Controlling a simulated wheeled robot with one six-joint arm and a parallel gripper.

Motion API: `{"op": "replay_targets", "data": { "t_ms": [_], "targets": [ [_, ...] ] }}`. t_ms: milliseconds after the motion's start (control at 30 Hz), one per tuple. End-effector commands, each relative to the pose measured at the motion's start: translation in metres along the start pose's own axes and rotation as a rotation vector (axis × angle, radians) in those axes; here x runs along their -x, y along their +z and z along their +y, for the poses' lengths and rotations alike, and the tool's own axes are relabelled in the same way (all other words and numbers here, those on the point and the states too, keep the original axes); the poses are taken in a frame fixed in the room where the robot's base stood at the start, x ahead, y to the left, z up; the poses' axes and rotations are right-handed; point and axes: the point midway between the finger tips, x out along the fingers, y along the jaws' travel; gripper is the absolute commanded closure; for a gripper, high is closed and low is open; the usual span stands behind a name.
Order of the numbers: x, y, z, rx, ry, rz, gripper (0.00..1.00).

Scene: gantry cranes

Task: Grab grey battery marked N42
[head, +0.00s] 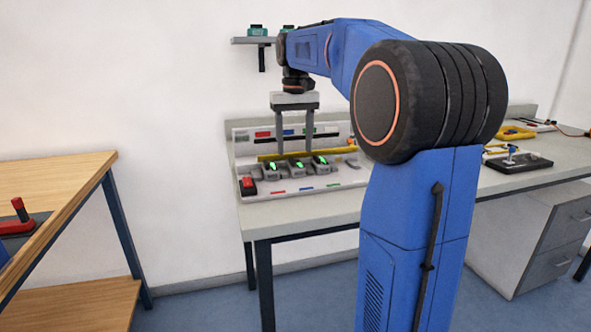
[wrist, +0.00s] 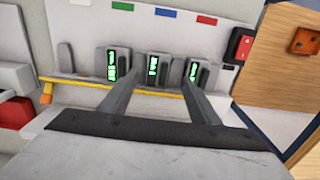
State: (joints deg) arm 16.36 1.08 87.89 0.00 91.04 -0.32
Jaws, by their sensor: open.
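Three small grey and black units with lit green displays sit in a row on the grey-white rack (head: 342,179). In the head view they are the left unit (head: 269,171), the middle unit (head: 299,167) and the right unit (head: 321,163). They also show in the wrist view, with the middle unit (wrist: 152,68) between my fingertips in the picture. The display markings are too small to read, so I cannot tell which is N42. My gripper (head: 295,152) is open and empty, pointing down over the row; it also shows in the wrist view (wrist: 159,75).
A yellow bar (head: 272,157) runs along the row. A red switch box (head: 248,186) is at the rack's left end. A wall shelf (head: 250,40) carries green items above. A black board with a joystick (head: 512,163) lies farther right on the bench.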

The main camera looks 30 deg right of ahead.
Motion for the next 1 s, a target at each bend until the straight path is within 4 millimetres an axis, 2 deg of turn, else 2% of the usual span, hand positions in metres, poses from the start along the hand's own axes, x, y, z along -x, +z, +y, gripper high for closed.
{"op": "replay_targets", "data": {
  "t_ms": [133,400,733,767,900,967,1000],
  "targets": [
    [-0.011,-0.001,0.002,0.0,0.0,-0.001,0.44],
    [-0.045,-0.003,0.004,0.0,0.0,-0.001,0.44],
    [-0.053,-0.003,0.004,0.0,0.0,0.0,0.44],
    [-0.053,-0.003,0.004,0.0,0.0,0.0,0.46],
    [-0.052,-0.003,0.004,0.0,0.0,0.0,0.8],
    [-0.052,-0.003,0.004,0.0,0.0,0.0,0.93],
    [-0.052,-0.003,0.004,0.0,0.0,0.001,0.93]
  ]
}}
